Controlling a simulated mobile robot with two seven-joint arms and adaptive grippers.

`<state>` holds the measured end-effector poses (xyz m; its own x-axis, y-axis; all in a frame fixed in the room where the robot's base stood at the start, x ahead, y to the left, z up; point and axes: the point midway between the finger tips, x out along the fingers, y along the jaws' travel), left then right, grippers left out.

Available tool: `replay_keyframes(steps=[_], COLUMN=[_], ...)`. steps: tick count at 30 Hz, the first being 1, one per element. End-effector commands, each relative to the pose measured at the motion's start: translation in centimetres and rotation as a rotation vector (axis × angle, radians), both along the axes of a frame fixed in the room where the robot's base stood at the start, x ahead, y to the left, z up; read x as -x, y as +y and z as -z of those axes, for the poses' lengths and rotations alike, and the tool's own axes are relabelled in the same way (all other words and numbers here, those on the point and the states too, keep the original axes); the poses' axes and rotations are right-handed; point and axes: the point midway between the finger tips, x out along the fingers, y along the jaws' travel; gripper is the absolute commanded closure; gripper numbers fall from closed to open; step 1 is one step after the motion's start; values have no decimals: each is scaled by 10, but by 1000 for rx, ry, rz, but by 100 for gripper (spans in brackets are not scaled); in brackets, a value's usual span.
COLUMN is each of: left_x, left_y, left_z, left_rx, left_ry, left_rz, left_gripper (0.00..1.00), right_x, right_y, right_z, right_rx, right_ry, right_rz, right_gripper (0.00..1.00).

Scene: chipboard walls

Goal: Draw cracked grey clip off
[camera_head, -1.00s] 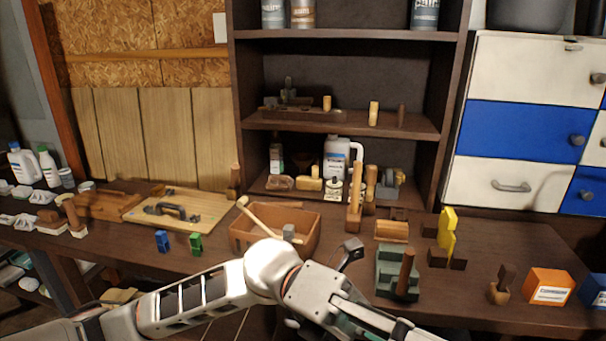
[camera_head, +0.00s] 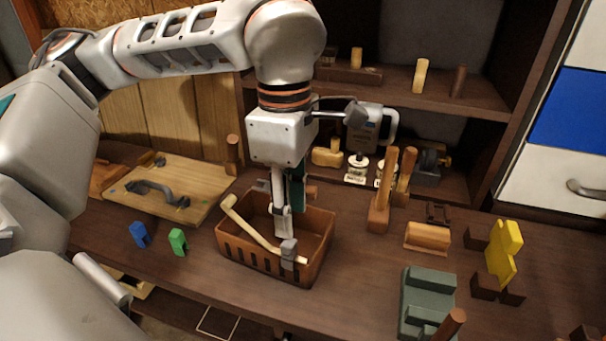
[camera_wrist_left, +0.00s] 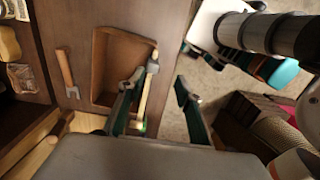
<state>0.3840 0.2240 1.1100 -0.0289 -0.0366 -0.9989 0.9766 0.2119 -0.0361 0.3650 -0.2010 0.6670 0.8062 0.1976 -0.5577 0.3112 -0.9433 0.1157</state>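A small grey block (camera_head: 289,250) sits at the near rim of the brown basket (camera_head: 250,258), around or against a pale wooden handle (camera_head: 245,222) lying across it. I take this block for the grey clip, though it could be a hammer head; I see no crack. It also shows in the left wrist view (camera_wrist_left: 152,67). My left gripper (camera_head: 288,215) points down over the basket, just behind the block. In the left wrist view its fingers (camera_wrist_left: 160,85) are spread with nothing held, the block lying between and beyond them. My right gripper is not in view.
A blue piece (camera_head: 139,235) and a green piece (camera_head: 178,242) stand left of the basket. A board with a dark handle (camera_head: 160,190) lies behind them. Wooden tools (camera_head: 380,205) stand to the right, with a grey-green block (camera_head: 425,300) nearer. Bare tabletop lies right of the basket.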

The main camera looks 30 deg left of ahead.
Motion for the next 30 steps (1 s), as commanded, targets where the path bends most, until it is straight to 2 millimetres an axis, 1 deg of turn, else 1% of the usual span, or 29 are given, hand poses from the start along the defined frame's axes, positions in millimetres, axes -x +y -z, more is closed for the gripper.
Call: replay_keyframes(steps=[1, 3, 7, 11, 17, 24, 27, 30], left_x=[-2, -3, -3, -3, -3, -3, -3, -3], left_y=[6, 11, 13, 13, 12, 12, 12, 12], left_z=[-4, -6, -4, 3, 22, 49, 60, 69], left_rx=[-18, -34, -40, -38, -38, -36, -36, -36], left_ry=[-15, -25, -28, -26, -23, -21, -20, -22], left_rz=[-10, -19, -23, -22, -22, -21, -21, -21], left_gripper=[65, 65, 65, 65, 65, 65, 65, 65], right_x=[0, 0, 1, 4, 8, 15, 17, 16], right_y=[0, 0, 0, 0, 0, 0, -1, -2], right_z=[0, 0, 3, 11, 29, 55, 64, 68], right_rx=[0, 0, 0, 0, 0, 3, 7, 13], right_ry=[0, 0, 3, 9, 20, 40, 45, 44], right_rz=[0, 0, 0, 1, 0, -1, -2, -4], right_gripper=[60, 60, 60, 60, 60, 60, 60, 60])
